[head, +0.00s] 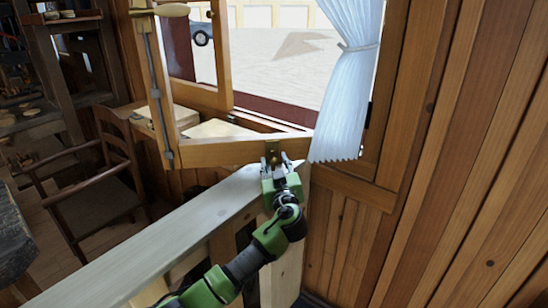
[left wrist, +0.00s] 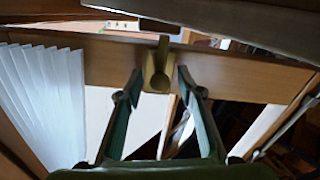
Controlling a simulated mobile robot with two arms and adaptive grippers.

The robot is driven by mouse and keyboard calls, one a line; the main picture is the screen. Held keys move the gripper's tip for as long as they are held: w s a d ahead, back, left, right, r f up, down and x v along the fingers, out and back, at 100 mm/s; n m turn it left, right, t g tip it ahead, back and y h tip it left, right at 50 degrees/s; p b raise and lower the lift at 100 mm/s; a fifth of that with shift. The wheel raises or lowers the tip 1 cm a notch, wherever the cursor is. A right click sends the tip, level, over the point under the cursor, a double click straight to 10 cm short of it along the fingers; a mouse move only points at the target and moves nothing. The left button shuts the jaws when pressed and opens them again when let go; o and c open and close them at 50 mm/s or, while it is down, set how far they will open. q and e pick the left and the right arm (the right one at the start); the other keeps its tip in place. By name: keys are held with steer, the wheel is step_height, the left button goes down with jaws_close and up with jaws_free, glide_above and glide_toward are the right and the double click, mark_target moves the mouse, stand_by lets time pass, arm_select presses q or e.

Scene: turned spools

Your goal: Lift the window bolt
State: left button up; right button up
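A small brass bolt (head: 272,150) sits on the lower rail of the open wooden window sash (head: 225,151). In the left wrist view the brass bolt (left wrist: 158,68) shows as an upright piece with a rounded knob. My left gripper (head: 278,166) is just in front of the bolt, with its fingers apart. In the wrist view the two fingers stand on either side of the knob, with gaps showing on both sides. The right gripper is not in view.
A pale blue curtain (head: 346,85) hangs right of the sash. A light wooden rail (head: 165,243) runs below the window. A wooden chair (head: 105,190) stands at left. A metal rod (head: 155,92) runs along the sash's left upright. A plank wall (head: 470,150) closes the right side.

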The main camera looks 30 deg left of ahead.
mark_target(272, 147)
arm_select(q)
steer(key=shift+x, duration=0.95)
jaws_close()
steer(key=shift+r, duration=1.35)
jaws_free()
steer(key=shift+s+d, duration=0.1)
steer(key=shift+s+d+f, duration=0.1)
steer(key=shift+s+d, duration=0.1)
steer(key=shift+d, duration=0.05)
steer(key=v, duration=1.1)
steer(key=shift+s, duration=0.15)
